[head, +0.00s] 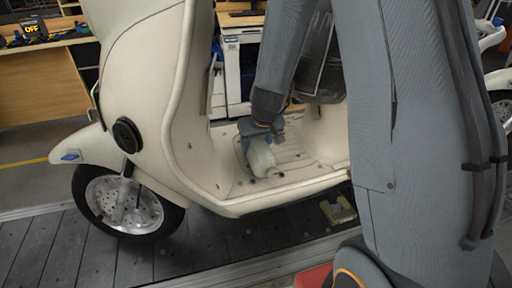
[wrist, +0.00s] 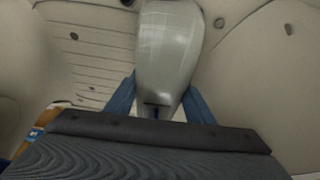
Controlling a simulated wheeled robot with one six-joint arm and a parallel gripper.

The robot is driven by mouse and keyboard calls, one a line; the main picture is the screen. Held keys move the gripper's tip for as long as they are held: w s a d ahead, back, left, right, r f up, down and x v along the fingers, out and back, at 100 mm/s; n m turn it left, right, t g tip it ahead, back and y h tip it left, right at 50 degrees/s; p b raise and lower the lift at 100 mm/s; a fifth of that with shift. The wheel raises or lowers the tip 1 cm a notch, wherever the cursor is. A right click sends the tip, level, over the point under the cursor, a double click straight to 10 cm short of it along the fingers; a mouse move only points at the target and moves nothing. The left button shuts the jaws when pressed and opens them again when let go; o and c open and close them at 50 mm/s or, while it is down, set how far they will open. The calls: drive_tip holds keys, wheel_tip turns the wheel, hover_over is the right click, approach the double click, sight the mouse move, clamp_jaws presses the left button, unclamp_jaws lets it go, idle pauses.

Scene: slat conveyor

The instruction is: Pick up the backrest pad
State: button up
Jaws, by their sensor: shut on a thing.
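The backrest pad (head: 262,160) is a small, pale, rounded piece. It is low over the floorboard of the cream scooter, behind the front leg shield. My gripper (head: 257,143) reaches down to it from above and is shut on it. In the wrist view the pad (wrist: 168,45) stretches away from me between the two blue fingers of the gripper (wrist: 160,98), one on each side. The fingers and dark gripper body hide its near end. I cannot tell whether the pad touches the floorboard.
The cream scooter (head: 145,60) stands on the dark slat conveyor (head: 50,245), its leg shield close to the left of the gripper. A small yellowish block (head: 338,211) lies below the floorboard's edge. A wooden desk (head: 40,85) is behind. Part of another scooter (head: 500,90) shows at right.

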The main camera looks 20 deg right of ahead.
wheel_tip(320, 180, up, 9)
drive_tip(key=p, duration=0.5)
drive_tip(key=shift+f, duration=0.15)
